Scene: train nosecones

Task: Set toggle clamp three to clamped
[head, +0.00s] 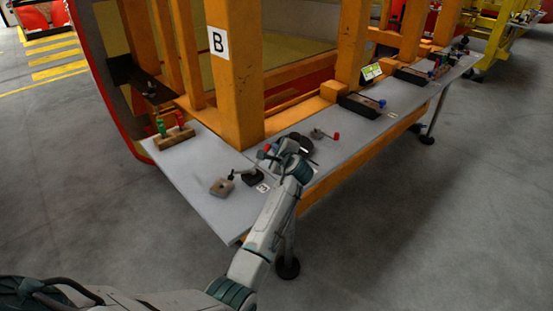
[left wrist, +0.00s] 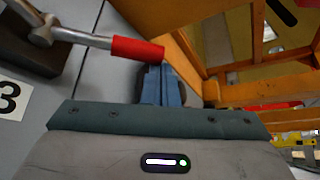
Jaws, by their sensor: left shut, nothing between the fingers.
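Toggle clamp three (head: 253,177) stands on the grey bench, beside a white label with a 3 that shows in the left wrist view (left wrist: 10,97). Its dark base (left wrist: 35,45) is at the upper left there. Its metal lever runs right to a red grip (left wrist: 137,49), lying low and roughly level. My left gripper (head: 270,153) is shut and empty. In the left wrist view its blue fingers (left wrist: 162,85) sit right at the end of the red grip; I cannot tell whether they touch it. My right gripper is not in view.
The grey bench (head: 215,210) carries a small block (head: 222,187), a wooden rack with coloured handles (head: 174,136) and another red-handled clamp (head: 322,134). Dark trays (head: 362,104) stand farther right. An orange post marked B (head: 235,90) rises behind the clamp.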

